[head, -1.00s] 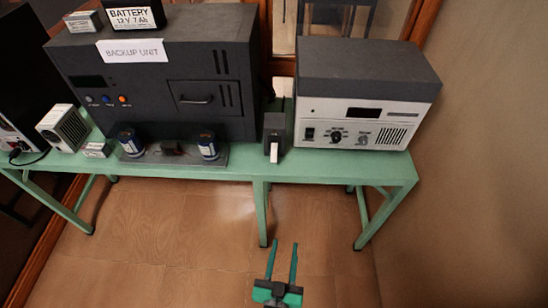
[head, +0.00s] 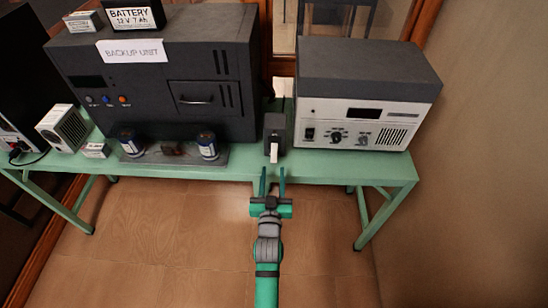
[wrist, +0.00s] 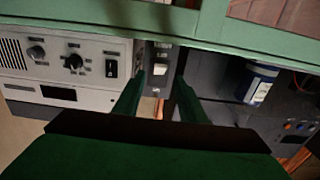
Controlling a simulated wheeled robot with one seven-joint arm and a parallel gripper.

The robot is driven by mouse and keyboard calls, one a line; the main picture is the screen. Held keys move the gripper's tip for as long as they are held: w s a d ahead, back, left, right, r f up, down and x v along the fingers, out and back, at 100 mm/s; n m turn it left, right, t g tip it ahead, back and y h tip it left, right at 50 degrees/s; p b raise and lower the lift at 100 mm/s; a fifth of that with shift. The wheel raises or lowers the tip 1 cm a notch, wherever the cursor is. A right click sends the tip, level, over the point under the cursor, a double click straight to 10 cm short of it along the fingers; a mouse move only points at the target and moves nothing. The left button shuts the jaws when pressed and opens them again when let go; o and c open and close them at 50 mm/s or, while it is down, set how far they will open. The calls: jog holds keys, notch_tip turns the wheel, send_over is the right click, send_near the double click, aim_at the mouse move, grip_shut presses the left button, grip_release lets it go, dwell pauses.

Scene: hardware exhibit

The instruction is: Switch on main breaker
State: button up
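The breaker is a small dark box (head: 277,126) with a white lever (head: 274,153), standing at the table's front edge between the backup unit and the grey-white device. The lever hangs downward at its front. My gripper (head: 272,178) is open and empty, just in front of and below the lever, with its two green fingers pointing at it. In the wrist view, which is upside down, the white lever (wrist: 161,69) shows between the fingertips of my gripper (wrist: 160,84), beyond them. I cannot see any contact.
The black backup unit (head: 150,75) stands left of the breaker, with two blue cans (head: 208,146) on a plate before it. The grey-white device (head: 365,125) stands close on the right. The green table (head: 340,168) has a front edge near my gripper. The floor in front is clear.

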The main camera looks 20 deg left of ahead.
aim_at(274, 158)
jog(key=x, duration=0.7)
jog(key=shift+w+a+f, duration=0.1)
jog(key=shift+w, duration=0.3)
jog(key=shift+c, duration=0.4)
jog(key=c, duration=0.5)
grip_shut()
